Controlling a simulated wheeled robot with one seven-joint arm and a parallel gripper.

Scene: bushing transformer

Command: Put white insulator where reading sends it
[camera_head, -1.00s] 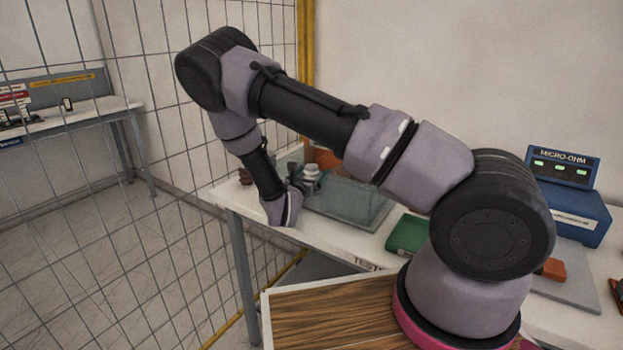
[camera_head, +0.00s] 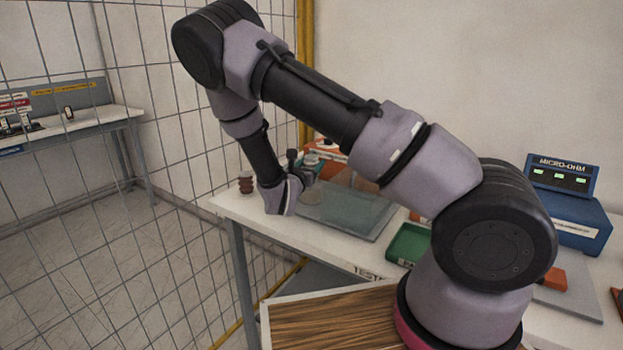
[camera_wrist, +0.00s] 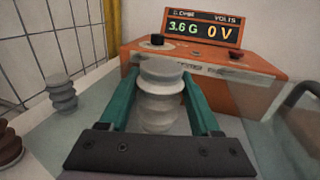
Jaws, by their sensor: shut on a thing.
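My gripper (camera_wrist: 159,78) has its two teal fingers shut around a white ribbed insulator (camera_wrist: 161,100), held upright in front of the orange tester. The insulator's lower part looks hazy, so I cannot tell whether it touches anything beneath. In the head view my gripper (camera_head: 303,173) and the white insulator (camera_head: 312,161) are small, near the back of the bench. The orange tester (camera_wrist: 250,66) has a display (camera_wrist: 203,29) reading "3.6 G" and "0 V". In the head view my arm hides much of it.
A grey ribbed insulator (camera_wrist: 62,92) and a brown one (camera_wrist: 10,145) stand at the left; the brown one also shows in the head view (camera_head: 246,182). A clear panel (camera_head: 355,218) lies near the gripper. A green tray (camera_head: 408,243) and blue micro-ohm meter (camera_head: 565,215) are farther right.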

